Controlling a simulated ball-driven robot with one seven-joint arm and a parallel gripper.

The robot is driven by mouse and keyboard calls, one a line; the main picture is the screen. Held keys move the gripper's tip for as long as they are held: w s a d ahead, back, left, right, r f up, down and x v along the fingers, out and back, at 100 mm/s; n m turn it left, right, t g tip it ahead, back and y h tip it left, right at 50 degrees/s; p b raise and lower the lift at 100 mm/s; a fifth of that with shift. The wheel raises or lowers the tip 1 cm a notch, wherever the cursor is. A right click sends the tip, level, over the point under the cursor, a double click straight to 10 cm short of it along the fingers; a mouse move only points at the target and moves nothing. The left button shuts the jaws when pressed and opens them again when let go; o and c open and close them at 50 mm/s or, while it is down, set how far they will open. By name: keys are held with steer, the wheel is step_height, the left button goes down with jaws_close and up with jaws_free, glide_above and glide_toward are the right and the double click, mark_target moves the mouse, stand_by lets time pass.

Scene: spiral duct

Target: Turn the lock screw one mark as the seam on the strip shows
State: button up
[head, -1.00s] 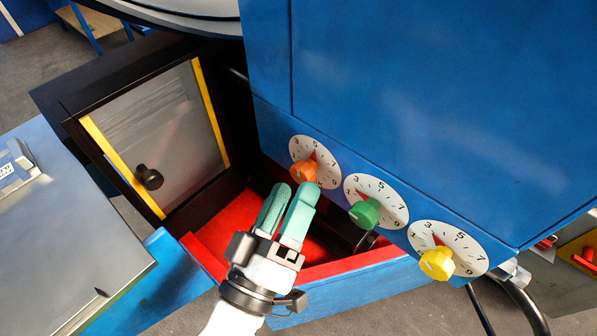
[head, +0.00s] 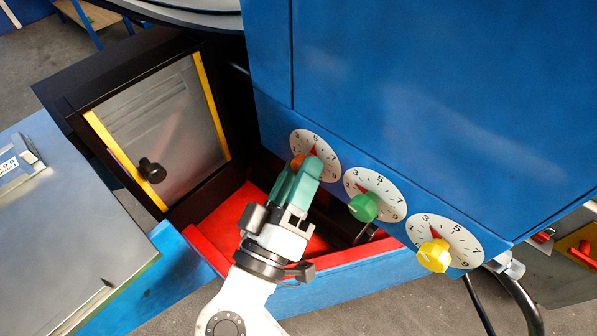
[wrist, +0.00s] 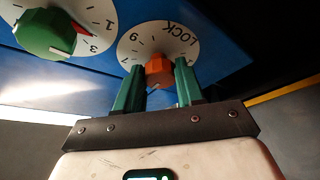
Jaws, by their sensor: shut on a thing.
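The lock screw's orange knob (head: 297,160) sits on a white numbered dial (head: 323,148) on the blue machine front. The wrist view shows the word LOCK on this dial (wrist: 170,40), upside down. My gripper (head: 302,172) is shut on the orange knob. In the wrist view its two green fingers (wrist: 160,78) stand on either side of the knob (wrist: 159,71). In the head view the fingers cover most of the knob. The red pointer shows only partly, so its exact mark is unclear. I cannot make out a strip or its seam for sure.
A green knob (head: 363,207) and a yellow knob (head: 434,255) sit on similar dials to the right. A yellow-edged grey window (head: 165,125) with a black knob (head: 152,171) is left. A red-lined tray (head: 215,225) lies below. A grey table (head: 70,240) is at left.

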steer(key=c, duration=0.3)
steer(key=n+y+p, duration=0.1)
steer(key=n+p, duration=0.1)
steer(key=n, duration=0.1)
steer(key=n+g+y+p, duration=0.1)
steer(key=n+p, duration=0.2)
steer(key=shift+r+y, duration=0.15)
steer(key=shift+y, duration=0.15)
steer(key=o, duration=1)
